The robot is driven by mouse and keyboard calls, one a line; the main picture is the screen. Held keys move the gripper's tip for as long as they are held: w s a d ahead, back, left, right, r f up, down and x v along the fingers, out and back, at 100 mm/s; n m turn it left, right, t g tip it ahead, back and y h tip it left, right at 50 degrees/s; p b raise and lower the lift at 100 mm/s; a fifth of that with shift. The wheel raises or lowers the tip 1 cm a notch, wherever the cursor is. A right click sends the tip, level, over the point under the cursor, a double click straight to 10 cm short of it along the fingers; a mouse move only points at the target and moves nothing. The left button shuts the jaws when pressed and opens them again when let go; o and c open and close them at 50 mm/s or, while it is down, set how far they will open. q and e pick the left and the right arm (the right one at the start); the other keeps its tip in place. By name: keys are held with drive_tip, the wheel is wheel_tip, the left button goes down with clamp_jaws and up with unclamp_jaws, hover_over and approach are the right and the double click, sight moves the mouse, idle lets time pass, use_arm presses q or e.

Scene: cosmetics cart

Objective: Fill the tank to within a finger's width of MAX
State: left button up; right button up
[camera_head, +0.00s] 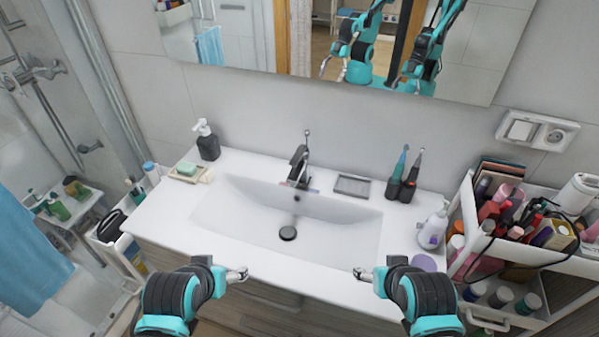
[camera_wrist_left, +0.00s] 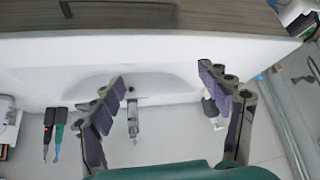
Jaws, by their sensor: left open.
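No tank with a MAX mark can be made out in either view. No water is visible in the basin. My left gripper (camera_head: 243,274) is over the counter's front edge at left. In the left wrist view its fingers (camera_wrist_left: 160,108) are spread with nothing held; the faucet (camera_wrist_left: 132,120) shows beyond them. My right gripper (camera_head: 361,273) is over the front edge at right, seemingly empty; its fingers are too small to judge.
A dark soap pump (camera_head: 207,143) and soap dish (camera_head: 187,172) stand at left. Two upright handheld devices (camera_head: 403,188), a grey tray (camera_head: 352,186) and a white bottle (camera_head: 433,232) stand at right. A crowded cart (camera_head: 490,248) adjoins the counter's right side.

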use_arm(q)
drive_tip(key=shift+r, duration=0.15)
drive_tip(key=c, duration=0.5)
drive_tip(key=shift+m+g, duration=0.4)
drive_tip(key=shift+g, duration=0.4)
drive_tip(key=w+r+p, duration=0.1)
drive_tip(key=w+r, duration=0.1)
drive_tip(key=r, duration=0.1)
drive_tip(key=w+d+r+p, duration=0.1)
drive_tip(key=w+r+p, duration=0.1)
drive_tip(key=w+r, duration=0.1)
drive_tip(key=w+d+r+p, duration=0.1)
drive_tip(key=w+r, duration=0.1)
drive_tip(key=r, duration=0.1)
drive_tip(key=shift+w+r+p, duration=0.2)
drive_tip(key=shift+w+p, duration=0.1)
drive_tip(key=shift+c, duration=1.1)
drive_tip(key=w+d+r+g+p, duration=0.2)
drive_tip(key=w+d+r+p, duration=0.15)
drive_tip(key=w+r, duration=0.4)
drive_tip(key=m+g+p, duration=0.3)
drive_tip(key=g+p, duration=0.1)
drive_tip(key=p, duration=0.6)
hover_over(294, 161)
wheel_tip(294, 161, down, 6)
drive_tip(key=shift+r, duration=0.1)
wheel_tip(294, 161, down, 8)
drive_tip(key=shift+r, duration=0.2)
